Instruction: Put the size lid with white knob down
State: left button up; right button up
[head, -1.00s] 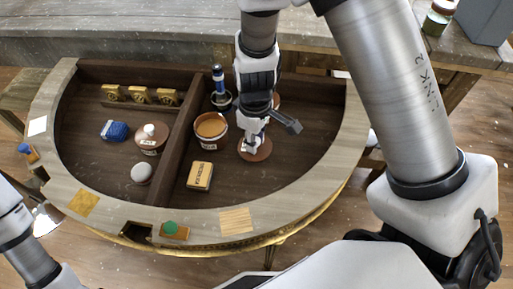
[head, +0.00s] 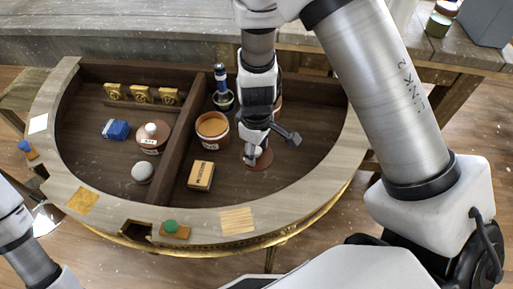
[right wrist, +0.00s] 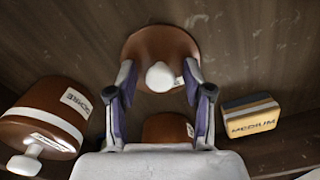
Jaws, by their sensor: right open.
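The lid (head: 263,163) is a brown disc with a white knob (right wrist: 160,76). It appears to lie on the dark floor of the right compartment (head: 310,130). In the right wrist view the lid (right wrist: 150,45) shows a partly hidden white label. My right gripper (head: 253,150) is directly over the lid. In the right wrist view the right gripper's fingers (right wrist: 158,74) are spread on either side of the knob, with a gap on both sides. My left forearm shows at the lower left, but its gripper is out of view.
An open brown pot (head: 212,127), a tan box (head: 200,175) and a blue-and-white upright item (head: 221,85) stand near the divider (head: 178,130). The left compartment holds a white-knobbed jar (head: 152,140), a blue block (head: 115,130) and a white-topped item (head: 142,172). Floor right of the lid is clear.

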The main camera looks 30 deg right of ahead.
jog(key=shift+r, duration=0.45)
notch_tip(320, 180, up, 11)
jog(key=p, duration=0.2)
jog(key=shift+r, duration=0.2)
